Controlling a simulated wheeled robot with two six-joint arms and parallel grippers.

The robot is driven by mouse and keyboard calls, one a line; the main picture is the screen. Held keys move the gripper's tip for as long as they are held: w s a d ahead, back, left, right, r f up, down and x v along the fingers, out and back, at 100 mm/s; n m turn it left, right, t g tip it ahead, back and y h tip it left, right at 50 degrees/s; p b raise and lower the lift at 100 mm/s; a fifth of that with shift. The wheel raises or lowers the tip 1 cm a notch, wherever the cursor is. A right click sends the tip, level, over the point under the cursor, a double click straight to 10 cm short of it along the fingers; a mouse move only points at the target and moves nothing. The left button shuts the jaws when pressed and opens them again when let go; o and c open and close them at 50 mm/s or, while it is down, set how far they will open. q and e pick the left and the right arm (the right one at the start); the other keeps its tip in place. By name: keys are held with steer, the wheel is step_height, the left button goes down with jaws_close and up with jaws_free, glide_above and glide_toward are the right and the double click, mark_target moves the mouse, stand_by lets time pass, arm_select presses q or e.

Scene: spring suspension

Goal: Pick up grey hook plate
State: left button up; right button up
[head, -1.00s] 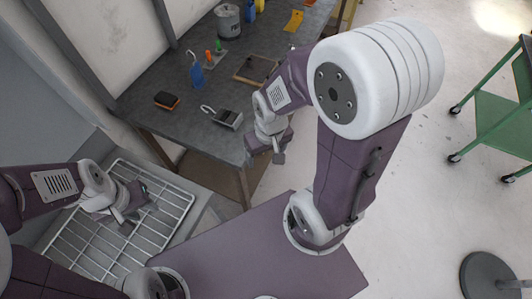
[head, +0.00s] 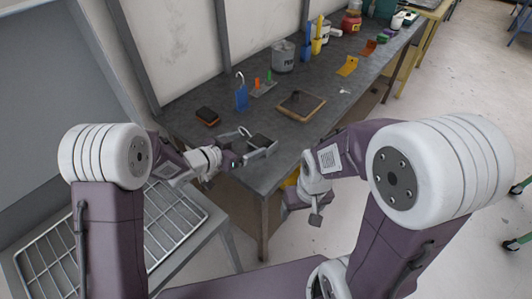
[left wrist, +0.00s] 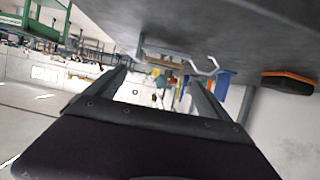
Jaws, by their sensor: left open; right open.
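The grey hook plate (head: 260,141) lies near the front edge of the dark table, its bent hook pointing to the back left. My left gripper (head: 246,157) is at the table edge, close in front of the plate, open. In the left wrist view, the plate (left wrist: 178,57) with its hook shows beyond and between the two spread fingers (left wrist: 160,84). I cannot tell whether the fingers touch it. My right gripper (head: 316,212) is open and empty, off the front of the table.
A blue hook plate (head: 241,97), a dark brush (head: 207,116), a brown-framed tray (head: 301,105) and a paint can (head: 283,56) stand farther back. An orange plate (head: 347,66) lies to the right. A wire rack (head: 180,222) is below left.

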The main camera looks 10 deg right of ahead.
mark_target(263, 141)
arm_select(q)
steer(key=shift+f, duration=0.25)
steer(key=x, duration=0.3)
steer(key=shift+w+d, duration=0.1)
steer(key=shift+d, duration=0.25)
steer(key=shift+w+d+f, duration=0.25)
steer(key=shift+w, duration=0.1)
steer(key=x, duration=0.4)
steer(key=shift+w+d+f, duration=0.15)
steer(key=shift+f, duration=0.05)
steer(key=shift+r, duration=0.1)
steer(key=c, duration=1.2)
step_height(263, 141, up, 5)
steer(key=shift+f+p, duration=0.15)
steer(key=shift+p, duration=0.5)
steer(key=s+d+r, duration=0.2)
steer(key=s, duration=0.1)
steer(key=s+d+r, duration=0.2)
steer(key=d, duration=0.1)
steer(key=s+d+r+b, duration=0.1)
steer(key=s+d+r, duration=0.1)
steer(key=s, duration=0.1)
steer(key=shift+s+d+r, duration=0.15)
steer(key=shift+s+d, duration=0.2)
steer(key=shift+d, duration=0.05)
